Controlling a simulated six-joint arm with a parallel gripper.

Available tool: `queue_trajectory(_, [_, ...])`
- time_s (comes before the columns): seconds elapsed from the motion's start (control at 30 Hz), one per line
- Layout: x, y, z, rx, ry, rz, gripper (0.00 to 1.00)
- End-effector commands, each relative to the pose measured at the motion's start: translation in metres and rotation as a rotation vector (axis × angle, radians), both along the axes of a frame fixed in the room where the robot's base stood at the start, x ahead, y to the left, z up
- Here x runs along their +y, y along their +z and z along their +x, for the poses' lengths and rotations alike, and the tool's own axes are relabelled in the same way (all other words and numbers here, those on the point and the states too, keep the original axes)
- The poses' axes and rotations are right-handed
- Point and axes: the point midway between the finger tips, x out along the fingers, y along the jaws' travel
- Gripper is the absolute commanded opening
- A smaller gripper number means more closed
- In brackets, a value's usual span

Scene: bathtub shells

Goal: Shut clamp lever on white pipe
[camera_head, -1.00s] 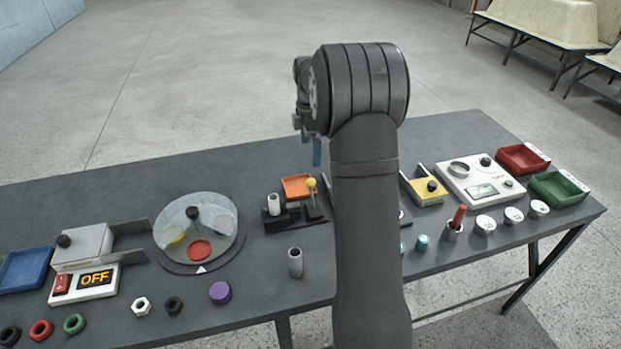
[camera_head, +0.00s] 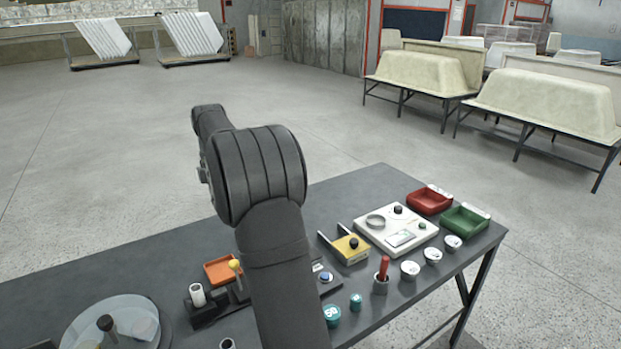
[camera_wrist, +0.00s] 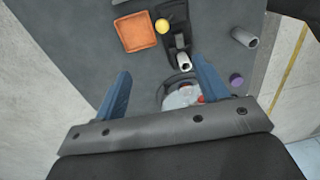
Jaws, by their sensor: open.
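The white pipe (camera_head: 198,294) stands in a black clamp (camera_head: 205,315) on the dark table, at lower left in the head view. The clamp lever (camera_head: 238,277) has a yellow knob and sticks up beside the pipe. In the wrist view the yellow knob (camera_wrist: 162,26) and the white pipe (camera_wrist: 183,63) show beyond my gripper (camera_wrist: 160,68). Its two blue fingers are spread wide with nothing between them, apart from the clamp and lever. In the head view my arm hides the fingers.
An orange tray (camera_head: 217,272) sits just behind the clamp. A grey tube (camera_wrist: 243,37) stands nearby. A round turntable (camera_head: 110,325) is left of the clamp. A yellow fixture (camera_head: 350,248), a white panel (camera_head: 395,232) and several small parts are to the right.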

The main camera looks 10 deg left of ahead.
Motion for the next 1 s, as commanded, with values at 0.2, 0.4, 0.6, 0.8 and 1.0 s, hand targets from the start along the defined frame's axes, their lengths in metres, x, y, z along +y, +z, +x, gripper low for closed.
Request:
queue_trajectory(0.2, [0.001, -0.004, 0.001, -0.002, -0.043, 0.002, 0.23])
queue_trajectory(0.4, [0.008, -0.023, 0.005, -0.014, -0.272, 0.016, 0.0])
queue_trajectory(0.6, [0.017, -0.048, 0.011, -0.025, -0.601, 0.04, 0.0])
queue_trajectory(0.8, [0.025, -0.072, 0.015, -0.022, -0.933, 0.066, 0.0])
queue_trajectory(1.0, [0.031, -0.092, 0.019, -0.01, -1.209, 0.086, 0.0])
